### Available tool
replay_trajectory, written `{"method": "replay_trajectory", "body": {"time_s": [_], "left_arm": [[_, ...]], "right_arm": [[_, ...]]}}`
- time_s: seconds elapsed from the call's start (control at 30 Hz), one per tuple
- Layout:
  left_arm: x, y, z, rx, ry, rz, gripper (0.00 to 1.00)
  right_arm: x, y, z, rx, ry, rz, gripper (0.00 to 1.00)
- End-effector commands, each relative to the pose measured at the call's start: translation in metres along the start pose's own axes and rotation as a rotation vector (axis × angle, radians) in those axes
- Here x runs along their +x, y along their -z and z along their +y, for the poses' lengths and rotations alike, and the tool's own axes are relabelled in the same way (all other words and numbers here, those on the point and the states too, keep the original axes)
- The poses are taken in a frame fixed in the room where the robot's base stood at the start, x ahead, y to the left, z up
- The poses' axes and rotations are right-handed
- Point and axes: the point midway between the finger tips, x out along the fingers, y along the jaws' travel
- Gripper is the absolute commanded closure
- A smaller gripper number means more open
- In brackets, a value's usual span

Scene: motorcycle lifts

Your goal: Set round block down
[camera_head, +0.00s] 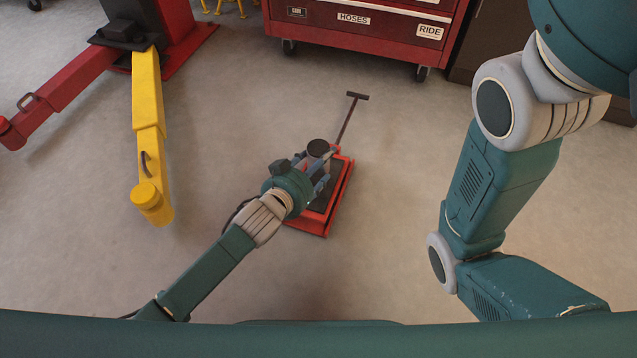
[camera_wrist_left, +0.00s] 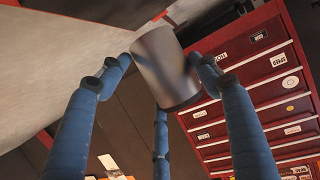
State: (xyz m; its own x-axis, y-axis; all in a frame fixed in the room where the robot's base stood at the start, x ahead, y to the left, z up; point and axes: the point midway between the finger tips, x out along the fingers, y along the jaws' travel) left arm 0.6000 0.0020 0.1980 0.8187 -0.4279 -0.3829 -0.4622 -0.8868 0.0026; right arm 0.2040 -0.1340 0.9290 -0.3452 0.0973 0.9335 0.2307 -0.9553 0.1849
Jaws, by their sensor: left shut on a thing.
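The round block (camera_head: 318,147) is a short grey metal cylinder with a dark top. My left gripper (camera_head: 319,163) is shut on it; in the left wrist view the blue fingers stand around the block (camera_wrist_left: 165,65). In the head view the block appears over the far end of a low red cart (camera_head: 312,223) with a dark top. My gripper and wrist cover part of the cart, and I cannot tell the gap beneath the block. My right arm shows at the right, but its gripper is outside the view.
The cart's handle (camera_head: 346,120) rises at its far end. A red tool chest (camera_head: 370,35) stands at the back and also fills the right of the left wrist view (camera_wrist_left: 255,75). A lift with yellow (camera_head: 148,110) and red (camera_head: 62,92) arms is at left. Floor around the cart is clear.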

Motion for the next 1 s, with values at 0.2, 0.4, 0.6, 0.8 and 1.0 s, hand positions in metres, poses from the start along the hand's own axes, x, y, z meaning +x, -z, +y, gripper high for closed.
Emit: {"method": "replay_trajectory", "body": {"time_s": [0.2, 0.4, 0.6, 0.8, 1.0], "left_arm": [[0.007, -0.015, 0.0, -0.001, -0.001, 0.002, 0.72], [0.019, -0.045, 0.0, 0.0, 0.0, 0.002, 0.72], [0.02, -0.047, 0.0, 0.0, -0.001, 0.003, 0.72], [0.021, -0.049, 0.0, -0.001, -0.001, 0.002, 0.72], [0.024, -0.056, 0.001, -0.002, -0.001, 0.001, 0.72]], "right_arm": [[-0.007, 0.007, -0.003, -0.001, 0.004, 0.009, 0.6], [-0.027, 0.018, -0.008, -0.002, 0.007, 0.018, 0.6], [-0.027, 0.017, -0.008, -0.002, 0.007, 0.017, 0.6], [-0.028, 0.018, -0.009, -0.002, 0.007, 0.018, 0.6], [-0.029, 0.018, -0.009, -0.002, 0.007, 0.018, 0.6]]}}
